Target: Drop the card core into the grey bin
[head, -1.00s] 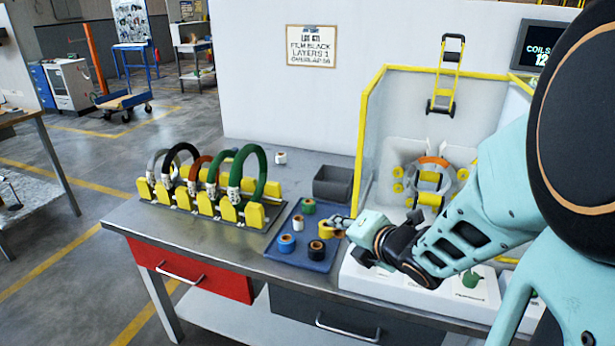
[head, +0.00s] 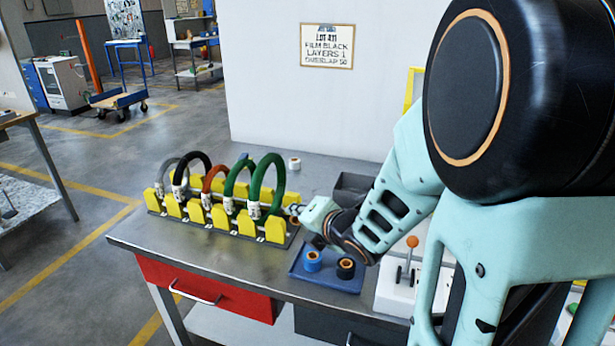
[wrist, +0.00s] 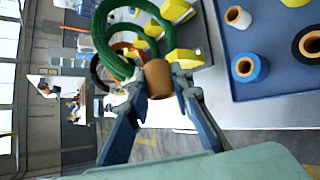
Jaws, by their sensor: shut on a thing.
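My gripper (wrist: 160,88) is shut on the brown card core (wrist: 158,79), a short hollow tube held between the fingertips in the wrist view. In the head view my gripper (head: 300,215) is beside the right end of the coil rack, and the core is too small there to make out clearly. The grey bin (head: 352,182) stands on the bench behind my arm, to the right of my gripper. My arm hides its right part, and its inside is not clearly seen. The bin is not in the wrist view.
The yellow-post rack (head: 221,217) holds several upright coils; the green coil (head: 279,187) at its right end is close to my gripper. A blue tray (head: 322,281) holds a blue roll (head: 313,261) and a black roll (head: 346,268). A small roll (head: 294,163) stands behind the rack.

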